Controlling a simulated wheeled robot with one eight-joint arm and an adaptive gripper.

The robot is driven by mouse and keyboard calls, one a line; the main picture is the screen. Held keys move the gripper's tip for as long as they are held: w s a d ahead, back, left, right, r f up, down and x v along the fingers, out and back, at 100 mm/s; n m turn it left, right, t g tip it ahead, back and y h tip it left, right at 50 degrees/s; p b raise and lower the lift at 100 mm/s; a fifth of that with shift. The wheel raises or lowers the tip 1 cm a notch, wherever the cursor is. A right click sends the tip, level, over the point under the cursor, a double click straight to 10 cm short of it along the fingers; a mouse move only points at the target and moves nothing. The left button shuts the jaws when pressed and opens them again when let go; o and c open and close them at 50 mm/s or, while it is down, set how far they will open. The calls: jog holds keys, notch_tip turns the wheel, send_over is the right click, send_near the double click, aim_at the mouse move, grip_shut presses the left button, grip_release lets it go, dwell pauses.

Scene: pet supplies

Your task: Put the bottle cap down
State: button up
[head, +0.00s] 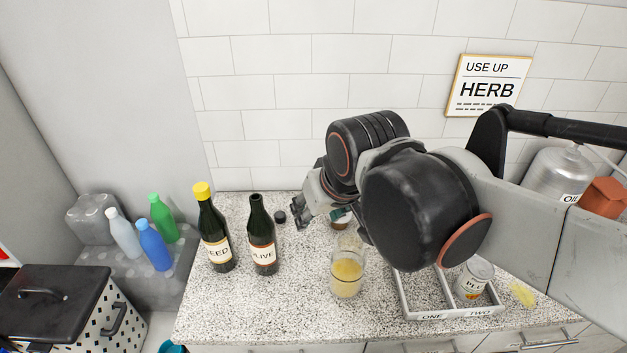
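My own wrist and arm hide much of the counter behind and to the right.
A yellow-capped SEED bottle (214,235) stands left of the OLIVE bottle. A glass of yellow liquid (346,275) stands in front. A divided white tray (440,314) holds a can (473,280). Plastic bottles (154,246) stand left on a lower grey surface.

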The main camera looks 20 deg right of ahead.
jog(key=shift+t, duration=0.6)
jog(key=s, duration=0.1)
jog(key=s+f, duration=0.1)
jog(key=s, duration=0.2)
jog(key=shift+f, duration=0.35)
jog(key=shift+f, duration=0.1)
notch_tip(320, 180, down, 3)
jog(key=b, duration=0.2)
jog(key=shift+r+b, duration=0.2)
jog(key=shift+b, duration=0.2)
